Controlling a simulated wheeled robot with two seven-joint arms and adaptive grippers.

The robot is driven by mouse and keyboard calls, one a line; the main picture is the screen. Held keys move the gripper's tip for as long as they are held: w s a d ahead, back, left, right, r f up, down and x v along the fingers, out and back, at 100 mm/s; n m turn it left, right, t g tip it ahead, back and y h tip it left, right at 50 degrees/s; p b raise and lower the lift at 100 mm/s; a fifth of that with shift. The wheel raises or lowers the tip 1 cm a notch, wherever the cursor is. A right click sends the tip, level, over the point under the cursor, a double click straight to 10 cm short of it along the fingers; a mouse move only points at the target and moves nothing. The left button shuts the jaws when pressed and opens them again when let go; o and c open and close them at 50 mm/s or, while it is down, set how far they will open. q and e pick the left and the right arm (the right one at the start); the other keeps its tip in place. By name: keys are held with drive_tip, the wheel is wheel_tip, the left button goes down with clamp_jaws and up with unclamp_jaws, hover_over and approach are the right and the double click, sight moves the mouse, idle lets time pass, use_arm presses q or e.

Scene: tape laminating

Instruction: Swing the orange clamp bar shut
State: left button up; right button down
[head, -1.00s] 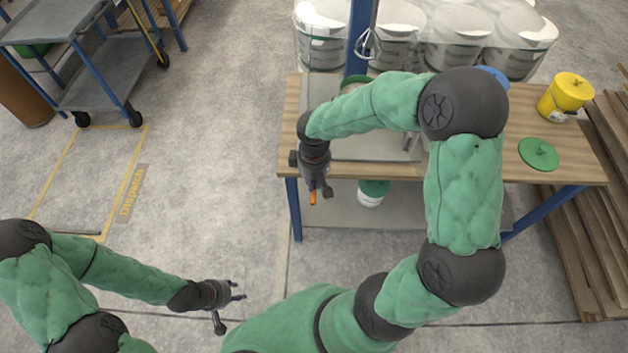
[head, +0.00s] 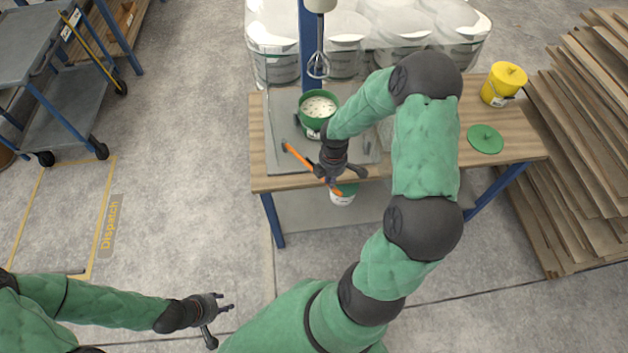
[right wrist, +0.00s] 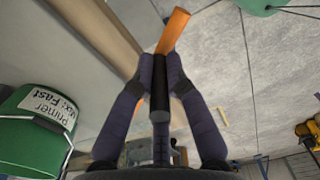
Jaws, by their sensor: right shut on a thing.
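The orange clamp bar (head: 299,156) slants from the left part of the grey plate (head: 283,120) toward the table's front edge. My right gripper (head: 332,183) is shut on its front end, by the table's front edge. In the right wrist view, the fingers (right wrist: 160,70) close around a black grip (right wrist: 160,98), with the orange bar (right wrist: 173,30) showing beyond. A green pot (head: 306,118) with pale, speckled contents stands on the plate, partly behind my right arm. My left gripper (head: 226,303) is open and empty, away from the table at lower left.
A whisk (head: 318,65) hangs above the pot from a blue post (head: 308,40). A yellow bucket (head: 502,84) and green lid (head: 486,139) are on the right of the wooden table (head: 258,160). A green bucket (right wrist: 30,135) is below. Planks (head: 570,150) lie at right.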

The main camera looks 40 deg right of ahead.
drive_tip(key=w+d+n+p, duration=0.1)
drive_tip(key=w+d+p, duration=0.1)
drive_tip(key=d+p, duration=0.3)
drive_tip(key=shift+w+d+n, duration=0.4)
drive_tip(key=shift+d, duration=2)
drive_tip(key=c, duration=1.2)
unclamp_jaws()
drive_tip(key=shift+c, duration=0.2)
wheel_tip(320, 180, up, 12)
